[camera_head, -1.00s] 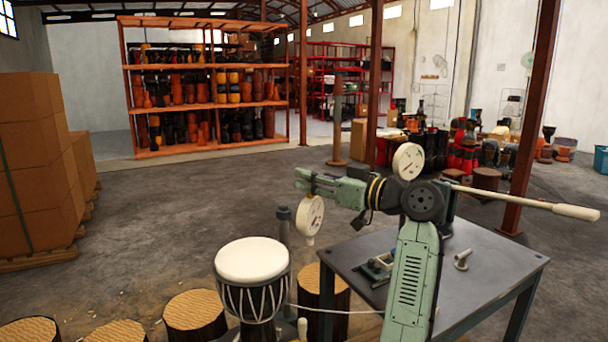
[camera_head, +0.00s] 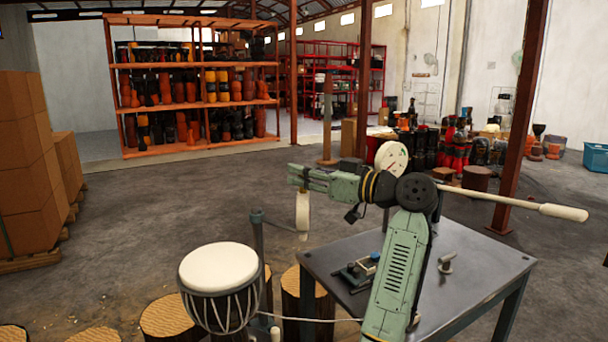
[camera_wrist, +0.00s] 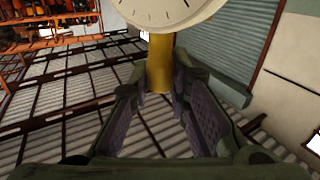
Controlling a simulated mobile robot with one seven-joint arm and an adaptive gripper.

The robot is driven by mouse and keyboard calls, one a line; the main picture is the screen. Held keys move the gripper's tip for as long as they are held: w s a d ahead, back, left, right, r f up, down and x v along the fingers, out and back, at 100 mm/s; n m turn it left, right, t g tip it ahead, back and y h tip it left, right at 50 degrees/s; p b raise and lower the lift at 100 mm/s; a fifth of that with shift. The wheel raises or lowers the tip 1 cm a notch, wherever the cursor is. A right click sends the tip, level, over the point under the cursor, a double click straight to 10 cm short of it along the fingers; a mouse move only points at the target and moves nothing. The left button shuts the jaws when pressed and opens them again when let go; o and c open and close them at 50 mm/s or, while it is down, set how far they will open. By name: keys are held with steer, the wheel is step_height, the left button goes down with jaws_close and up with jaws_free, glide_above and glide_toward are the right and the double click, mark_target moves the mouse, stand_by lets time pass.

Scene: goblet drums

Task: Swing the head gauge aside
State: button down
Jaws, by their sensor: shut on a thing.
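The head gauge (camera_head: 302,212), a round white dial, hangs below my gripper (camera_head: 297,174) and shows nearly edge-on in the head view. In the wrist view its dial (camera_wrist: 165,8) fills the top edge, with a brass stem (camera_wrist: 160,62) between my fingers. My gripper is shut on this stem. The gauge is right of the white-topped goblet drum (camera_head: 219,268), higher than the drumhead and clear of it in the picture. A grey post (camera_head: 258,245) stands beside the drum.
A grey work table (camera_head: 465,275) with small tools stands below my arm. A second dial (camera_head: 391,158) shows behind my arm, and a long pale handle (camera_head: 530,207) reaches right. Log stools (camera_head: 165,318) surround the drum. Stacked boxes (camera_head: 25,165) stand left.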

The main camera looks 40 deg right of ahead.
steer(key=c, duration=1.5)
jaws_free()
steer(key=v, duration=1.2)
steer(key=shift+f, duration=0.1)
